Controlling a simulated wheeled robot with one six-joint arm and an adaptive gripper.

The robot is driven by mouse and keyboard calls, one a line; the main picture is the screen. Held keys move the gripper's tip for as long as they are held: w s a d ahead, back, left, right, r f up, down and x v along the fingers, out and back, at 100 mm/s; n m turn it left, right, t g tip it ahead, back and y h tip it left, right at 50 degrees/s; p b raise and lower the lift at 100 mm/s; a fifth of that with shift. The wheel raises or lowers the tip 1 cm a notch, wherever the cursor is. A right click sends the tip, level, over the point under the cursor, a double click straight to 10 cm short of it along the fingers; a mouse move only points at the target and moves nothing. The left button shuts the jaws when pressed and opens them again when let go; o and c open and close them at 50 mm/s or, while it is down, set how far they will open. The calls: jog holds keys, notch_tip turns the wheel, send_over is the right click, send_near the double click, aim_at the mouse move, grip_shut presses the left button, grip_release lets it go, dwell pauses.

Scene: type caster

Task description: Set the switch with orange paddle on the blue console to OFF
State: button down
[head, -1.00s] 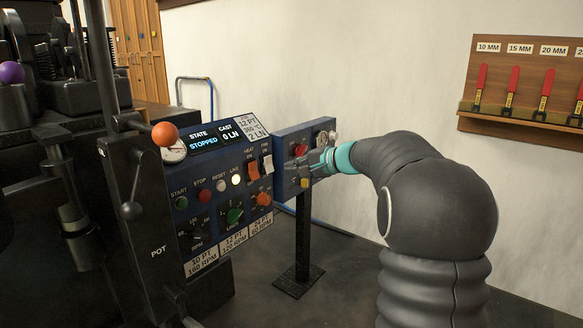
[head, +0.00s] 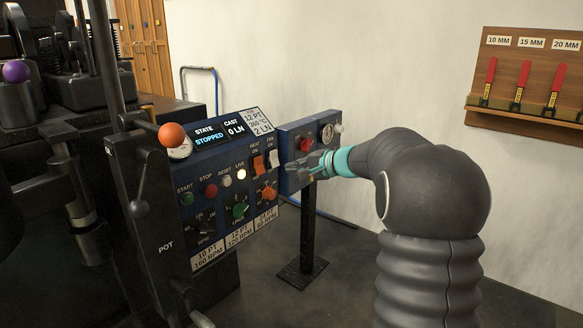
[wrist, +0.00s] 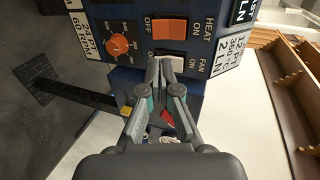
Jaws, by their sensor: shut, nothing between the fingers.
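The blue console (head: 213,165) stands left of my gripper in the head view. Its orange paddle switch (head: 258,165), under the HEAT ON label, also shows in the wrist view (wrist: 170,30), with OFF at the paddle's left end and ON at its right. Which way it is tipped I cannot tell surely. My gripper (head: 290,167) is shut and empty. In the wrist view its fingertips (wrist: 166,64) point toward the panel, over the white FAN paddle (wrist: 176,69) and short of the orange one. Contact cannot be made out. The fingers partly hide the FAN switch.
A white paddle switch (head: 274,158) sits right beside the orange one. An orange knob (head: 266,194) is below. A smaller blue box (head: 323,125) with a red knob stands on a post behind my gripper. The floor right of the post (head: 308,235) is clear.

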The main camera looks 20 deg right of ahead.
aim_at(260, 166)
jog(key=p+x, duration=0.1)
jog(key=x, duration=1)
jog(key=shift+w+a+f, duration=0.1)
jog(key=shift+w+a+f+b, duration=0.2)
jog(key=shift+f+b, duration=0.35)
jog(key=shift+b, duration=0.5)
jog(key=shift+r+p, duration=0.35)
jog(key=shift+p, duration=0.05)
jog(key=shift+r+p, duration=0.3)
jog(key=shift+r, duration=0.55)
